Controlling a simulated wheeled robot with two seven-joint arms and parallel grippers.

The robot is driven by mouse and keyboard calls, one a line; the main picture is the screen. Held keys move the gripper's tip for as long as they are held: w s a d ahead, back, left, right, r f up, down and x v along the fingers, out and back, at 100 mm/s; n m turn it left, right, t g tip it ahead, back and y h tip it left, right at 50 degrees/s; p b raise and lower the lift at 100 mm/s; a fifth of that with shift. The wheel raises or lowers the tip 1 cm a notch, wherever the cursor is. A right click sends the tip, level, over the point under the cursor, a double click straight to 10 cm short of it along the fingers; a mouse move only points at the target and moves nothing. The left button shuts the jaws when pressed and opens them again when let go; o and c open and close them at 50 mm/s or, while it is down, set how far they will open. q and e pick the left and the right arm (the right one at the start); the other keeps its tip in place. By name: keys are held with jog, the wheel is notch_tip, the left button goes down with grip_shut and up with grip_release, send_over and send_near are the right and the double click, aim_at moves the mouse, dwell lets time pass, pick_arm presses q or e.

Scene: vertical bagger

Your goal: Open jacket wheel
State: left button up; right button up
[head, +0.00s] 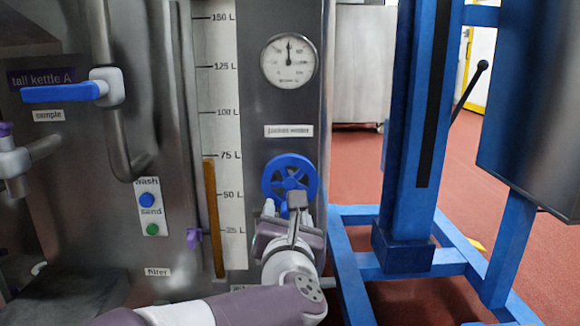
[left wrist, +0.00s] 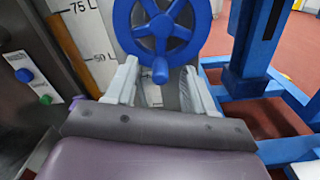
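The jacket wheel is a blue spoked handwheel (head: 290,179) on the grey panel, below the round gauge and a small white label. It also shows in the left wrist view (left wrist: 161,26), with a blue knob (left wrist: 160,70) at its lower rim. My left gripper (head: 287,210) is just below and in front of the wheel. In the left wrist view its two pale fingers (left wrist: 160,80) are apart, with the knob showing between their tips. I cannot tell whether either finger touches the knob. My right gripper is not in view.
A level scale (head: 226,120) with an orange column stands left of the wheel. A blue lever (head: 62,93), a pipe and two push buttons (head: 149,214) are further left. A blue frame (head: 405,130) stands close on the right, over red floor.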

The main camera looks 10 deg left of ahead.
pick_arm(q)
jog(key=shift+v, duration=2.5)
jog(key=shift+s+d+r, duration=0.1)
jog(key=shift+s, duration=0.15)
jog(key=p+v, duration=0.1)
jog(key=v, duration=1.1)
